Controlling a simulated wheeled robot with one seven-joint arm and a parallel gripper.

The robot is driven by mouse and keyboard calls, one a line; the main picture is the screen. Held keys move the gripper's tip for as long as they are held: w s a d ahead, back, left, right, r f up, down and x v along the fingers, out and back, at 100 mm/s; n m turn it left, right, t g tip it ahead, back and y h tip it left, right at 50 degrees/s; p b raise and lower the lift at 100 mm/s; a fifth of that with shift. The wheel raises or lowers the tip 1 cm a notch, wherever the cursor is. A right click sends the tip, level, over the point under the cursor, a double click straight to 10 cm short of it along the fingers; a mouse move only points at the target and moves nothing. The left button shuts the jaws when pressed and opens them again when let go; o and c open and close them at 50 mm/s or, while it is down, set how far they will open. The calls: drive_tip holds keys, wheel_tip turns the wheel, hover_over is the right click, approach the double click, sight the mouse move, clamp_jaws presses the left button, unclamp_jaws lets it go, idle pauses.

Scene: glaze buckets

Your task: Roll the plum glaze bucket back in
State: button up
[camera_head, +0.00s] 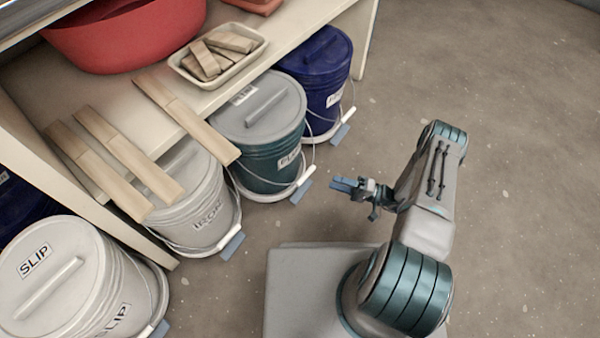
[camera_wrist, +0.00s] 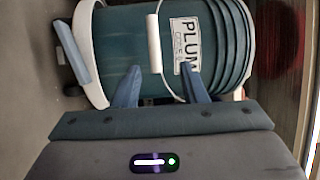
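The plum glaze bucket (camera_head: 262,150) is teal with a grey lid. It stands upright on a white wheeled base, with most of its lid out past the shelf's front edge. A blue tab (camera_head: 302,190) sticks out from the base. My gripper (camera_head: 342,184) is right of the bucket, apart from it. In the wrist view the bucket (camera_wrist: 125,35) fills the space ahead, showing its PLUM label (camera_wrist: 185,45), white handle grip (camera_wrist: 153,43) and blue tab (camera_wrist: 70,50). My two blue fingertips (camera_wrist: 158,72) are apart, with nothing seen held between them.
A blue bucket (camera_head: 318,72) stands behind the plum one; grey IRON (camera_head: 195,205) and SLIP (camera_head: 60,280) buckets stand nearer. Wooden slats (camera_head: 185,118) overhang the shelf (camera_head: 215,98), which also bears a tray of wood pieces (camera_head: 232,68) and a red basin. Floor (camera_head: 490,130) to the right is clear.

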drive_tip(key=w+a+r+t+b, duration=0.1)
drive_tip(key=w+a+b, duration=0.2)
drive_tip(key=a, duration=1)
drive_tip(key=shift+r, duration=0.15)
clamp_jaws()
